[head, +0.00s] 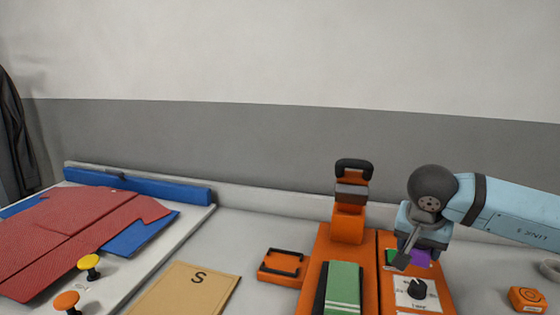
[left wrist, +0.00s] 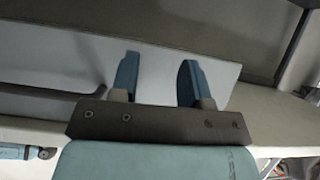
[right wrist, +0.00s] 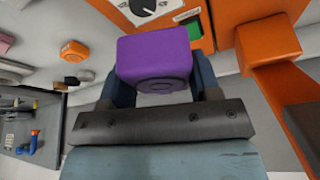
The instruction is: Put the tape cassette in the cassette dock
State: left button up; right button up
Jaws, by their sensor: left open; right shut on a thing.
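A purple block with a ring on its face, apparently the tape cassette (right wrist: 157,57), is between the fingers of my right gripper (right wrist: 155,88). In the head view the cassette (head: 422,258) is partly hidden under the right gripper (head: 420,252), over the right part of the orange machine. A low orange tray with a black rim (head: 281,265) sits left of that machine; it may be the cassette dock, but I cannot tell for sure. My left gripper (left wrist: 158,85) is open and empty in the left wrist view, and out of the head view.
The orange machine (head: 317,262) carries a green striped strip (head: 343,287) and a dial panel (head: 416,293). A brown envelope marked S (head: 185,291) lies to the left. A red garment (head: 75,232) covers the left board. An orange object (head: 526,299) sits at right.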

jog(key=s+a+n+y, duration=0.1)
jog(key=s+a+n, duration=0.1)
jog(key=a+n, duration=0.25)
pick_arm(q)
notch_tip(320, 180, up, 16)
jog(key=s+a+p, duration=0.1)
jog(key=p, duration=2.1)
jog(key=shift+a+r+p, duration=0.15)
jog(key=shift+a+p, duration=0.15)
jog(key=shift+a, duration=0.05)
pick_arm(e)
notch_tip(320, 180, up, 12)
jog(key=s+n+y, duration=0.1)
jog(key=s+n, duration=0.1)
jog(key=s, duration=0.1)
jog(key=shift+a+t+y, duration=0.3)
jog(key=shift+t, duration=0.1)
pick_arm(q)
jog(key=shift+s, duration=0.1)
pick_arm(e)
jog(key=shift+f+n, duration=0.15)
jog(key=shift+n, duration=0.1)
jog(key=shift+w, duration=0.1)
